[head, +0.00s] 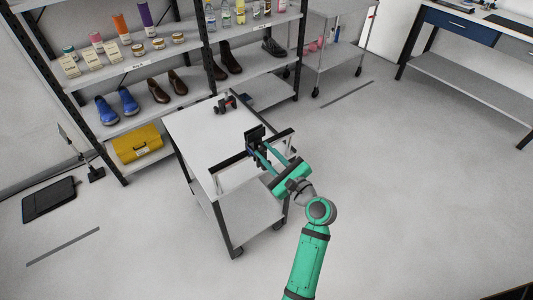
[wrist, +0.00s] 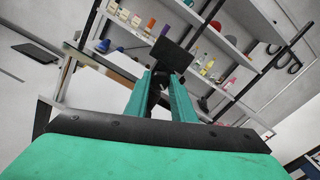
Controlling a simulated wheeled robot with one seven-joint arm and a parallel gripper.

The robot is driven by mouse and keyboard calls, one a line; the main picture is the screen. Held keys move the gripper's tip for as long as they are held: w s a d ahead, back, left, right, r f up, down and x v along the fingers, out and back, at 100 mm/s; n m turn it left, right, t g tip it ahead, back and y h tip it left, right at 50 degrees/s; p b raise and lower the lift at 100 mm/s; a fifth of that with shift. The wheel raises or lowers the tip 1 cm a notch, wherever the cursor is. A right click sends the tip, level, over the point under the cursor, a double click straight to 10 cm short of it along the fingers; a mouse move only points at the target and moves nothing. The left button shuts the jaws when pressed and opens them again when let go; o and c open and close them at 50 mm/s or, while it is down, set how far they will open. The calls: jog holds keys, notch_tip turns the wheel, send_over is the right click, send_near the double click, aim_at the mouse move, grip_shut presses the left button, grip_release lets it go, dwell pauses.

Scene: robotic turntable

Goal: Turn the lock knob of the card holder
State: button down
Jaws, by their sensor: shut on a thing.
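The card holder (head: 255,132) is a small black upright piece near the front right edge of a white-topped cart. Its dark plate also shows in the wrist view (wrist: 171,55), just beyond the fingertips. My gripper (head: 256,151) has long green fingers and reaches in from the right, at the holder's lower part. In the wrist view the fingers of my gripper (wrist: 160,82) are close together, shut on a small dark part below the plate, which appears to be the lock knob (wrist: 156,92). The fingers hide most of the knob, so its angle cannot be told.
The cart top (head: 190,125) is mostly clear, with a black-and-red device (head: 226,105) at its back. Black rails (head: 228,162) run beside the holder. Floor on the right is free.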

jog(key=shift+n, duration=0.3)
jog(key=c, duration=1.5)
grip_release()
jog(key=v, duration=1.1)
jog(key=shift+a, duration=0.1)
